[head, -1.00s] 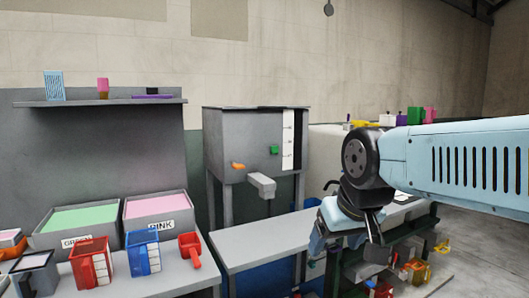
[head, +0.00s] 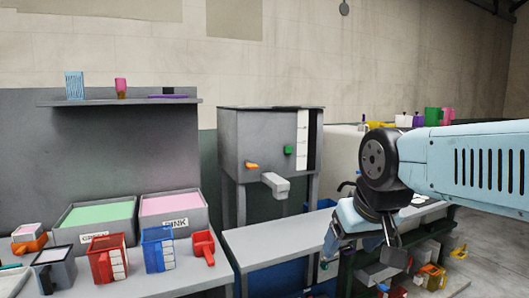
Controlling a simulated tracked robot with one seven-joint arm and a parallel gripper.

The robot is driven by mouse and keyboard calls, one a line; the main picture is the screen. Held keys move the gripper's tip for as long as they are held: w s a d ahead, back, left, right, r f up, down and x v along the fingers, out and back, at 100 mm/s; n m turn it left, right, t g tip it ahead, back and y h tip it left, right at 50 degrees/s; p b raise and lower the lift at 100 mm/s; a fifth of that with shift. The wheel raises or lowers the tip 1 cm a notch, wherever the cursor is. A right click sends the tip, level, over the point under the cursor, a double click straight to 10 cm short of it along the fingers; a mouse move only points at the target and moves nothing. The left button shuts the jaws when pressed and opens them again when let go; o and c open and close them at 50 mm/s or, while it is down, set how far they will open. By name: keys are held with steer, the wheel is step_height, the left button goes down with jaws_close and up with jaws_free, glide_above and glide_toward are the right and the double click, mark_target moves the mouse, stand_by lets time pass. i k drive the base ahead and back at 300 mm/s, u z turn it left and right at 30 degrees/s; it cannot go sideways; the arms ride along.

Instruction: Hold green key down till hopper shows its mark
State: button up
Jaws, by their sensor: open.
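The hopper (head: 255,140) is a grey box on legs at the centre of the head view. The green key (head: 288,150) is a small block on its front face, left of a white strip (head: 302,132) with faint marks. A dark band runs beside the strip; I cannot make out a fill level. An orange lever (head: 252,166) and a grey spout (head: 275,184) are lower on the front. My gripper (head: 350,243) hangs from my light blue arm, right of and below the key, open and apart from it. Its fingertips are hard to make out.
A grey bench (head: 275,240) below the spout looks clear. At left are a green-filled bin (head: 62,238), a pink-filled bin (head: 203,217), a red jug (head: 102,262), a blue jug (head: 152,252) and a red scoop (head: 204,247). A wall shelf (head: 130,101) holds small items.

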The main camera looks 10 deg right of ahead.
mark_target(289, 150)
steer(key=u, duration=0.45)
steer(key=k, duration=0.45)
steer(key=u, duration=0.85)
steer(key=k, duration=0.9)
steer(key=u, duration=0.6)
steer(key=i, duration=1.1)
steer(key=z, duration=0.8)
steer(key=i, duration=1)
steer(key=z, duration=1.1)
steer(key=i, duration=0.7)
steer(key=z, duration=0.45)
steer(key=k, duration=0.1)
steer(key=z, duration=0.1)
